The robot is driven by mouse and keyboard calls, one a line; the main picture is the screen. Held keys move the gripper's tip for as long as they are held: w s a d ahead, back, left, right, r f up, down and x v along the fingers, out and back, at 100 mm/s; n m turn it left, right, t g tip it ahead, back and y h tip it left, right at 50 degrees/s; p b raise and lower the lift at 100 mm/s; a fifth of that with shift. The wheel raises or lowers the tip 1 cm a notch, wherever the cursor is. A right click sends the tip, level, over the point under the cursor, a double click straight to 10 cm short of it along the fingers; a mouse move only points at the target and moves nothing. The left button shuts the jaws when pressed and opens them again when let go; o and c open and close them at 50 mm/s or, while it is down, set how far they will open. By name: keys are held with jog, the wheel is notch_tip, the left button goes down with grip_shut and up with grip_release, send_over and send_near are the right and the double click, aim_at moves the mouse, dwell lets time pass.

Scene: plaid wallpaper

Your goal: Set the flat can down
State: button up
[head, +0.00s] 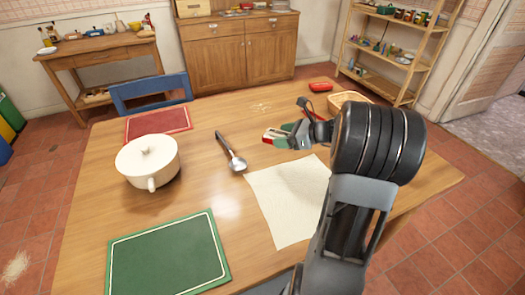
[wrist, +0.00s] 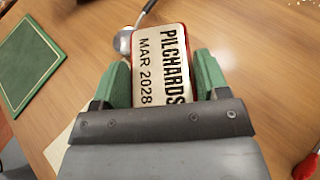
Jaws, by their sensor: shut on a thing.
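The flat can (wrist: 160,65) is a red-rimmed tin with a pale label reading "PILCHARDS MAR 2028". My gripper (wrist: 163,82) has its green fingers shut on the two long sides of the can. In the head view my gripper (head: 287,138) holds the can (head: 269,135) over the right-middle part of the wooden table (head: 215,105). The gap between can and table is hard to judge. Part of the can is hidden by the gripper.
A ladle (head: 232,152) lies left of the can, with a pale cloth (head: 283,205) nearer.

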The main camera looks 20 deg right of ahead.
jog(key=b, duration=0.2)
send_over(264, 157)
jog(key=f, duration=0.6)
jog(key=shift+s+d+f, duration=0.2)
jog(key=shift+s, duration=0.05)
jog(key=shift+w+a+f, duration=0.1)
jog(key=shift+w+f, duration=0.05)
jog(key=shift+f, duration=0.8)
jog(key=shift+w+a+f, duration=0.1)
jog(key=shift+f, duration=0.8)
jog(key=shift+f+b, duration=0.1)
jog(key=shift+b, duration=0.2)
jog(key=shift+f, duration=0.15)
jog(key=o, duration=1)
